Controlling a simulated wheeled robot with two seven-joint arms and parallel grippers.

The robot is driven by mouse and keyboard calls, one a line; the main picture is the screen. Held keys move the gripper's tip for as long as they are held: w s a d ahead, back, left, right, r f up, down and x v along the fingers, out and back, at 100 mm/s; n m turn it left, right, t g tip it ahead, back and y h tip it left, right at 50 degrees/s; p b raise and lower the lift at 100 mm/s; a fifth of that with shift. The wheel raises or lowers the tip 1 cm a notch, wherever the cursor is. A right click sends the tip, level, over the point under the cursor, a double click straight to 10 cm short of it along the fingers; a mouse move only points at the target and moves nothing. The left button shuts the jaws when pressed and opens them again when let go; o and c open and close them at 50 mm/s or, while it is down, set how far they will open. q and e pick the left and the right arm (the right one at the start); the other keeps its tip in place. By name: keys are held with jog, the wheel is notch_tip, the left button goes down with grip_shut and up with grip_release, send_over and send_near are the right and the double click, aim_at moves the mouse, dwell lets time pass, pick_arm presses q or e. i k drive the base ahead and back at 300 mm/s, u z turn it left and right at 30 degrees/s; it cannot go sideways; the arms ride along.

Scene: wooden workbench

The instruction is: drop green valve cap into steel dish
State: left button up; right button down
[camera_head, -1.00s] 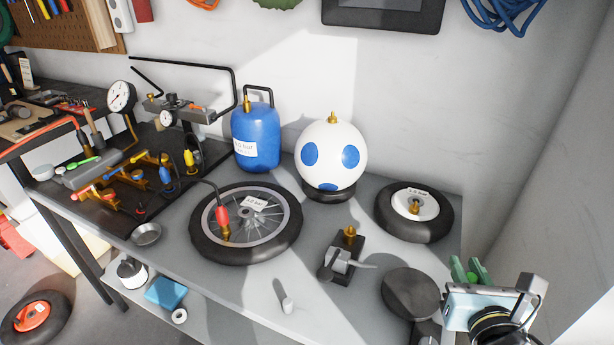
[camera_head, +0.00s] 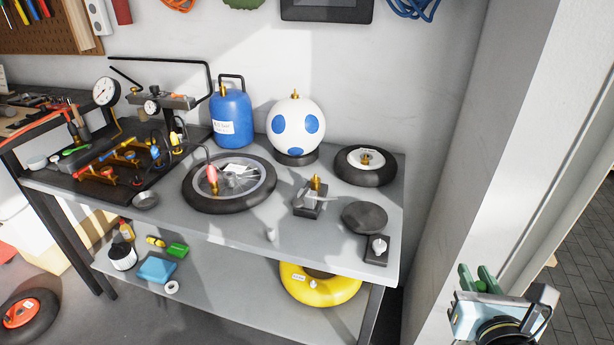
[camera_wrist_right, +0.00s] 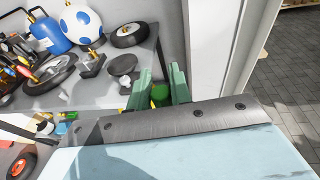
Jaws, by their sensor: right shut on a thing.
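The green valve cap (camera_wrist_right: 159,93) shows between the two green fingers of my right gripper in the right wrist view. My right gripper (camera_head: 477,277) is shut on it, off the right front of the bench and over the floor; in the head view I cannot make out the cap. My left gripper is not in view.
The spoked wheel (camera_head: 229,183), blue tank (camera_head: 232,120), white ball (camera_head: 284,137) and small wheel (camera_head: 364,166) stand on the grey bench. A black valve rack (camera_head: 90,183) is left of the dish. A yellow tube (camera_head: 321,288) lies on the lower shelf. A wall edge (camera_head: 450,200) is at right.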

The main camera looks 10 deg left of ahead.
aim_at(148, 202)
jog(key=z, duration=0.15)
jog(key=i, duration=0.7)
jog(key=u, duration=2.05)
jog(key=k, duration=0.45)
jog(key=u, duration=1.45)
jog(key=i, duration=1.5)
jog(key=z, duration=1.2)
jog(key=i, duration=0.7)
jog(key=z, duration=0.7)
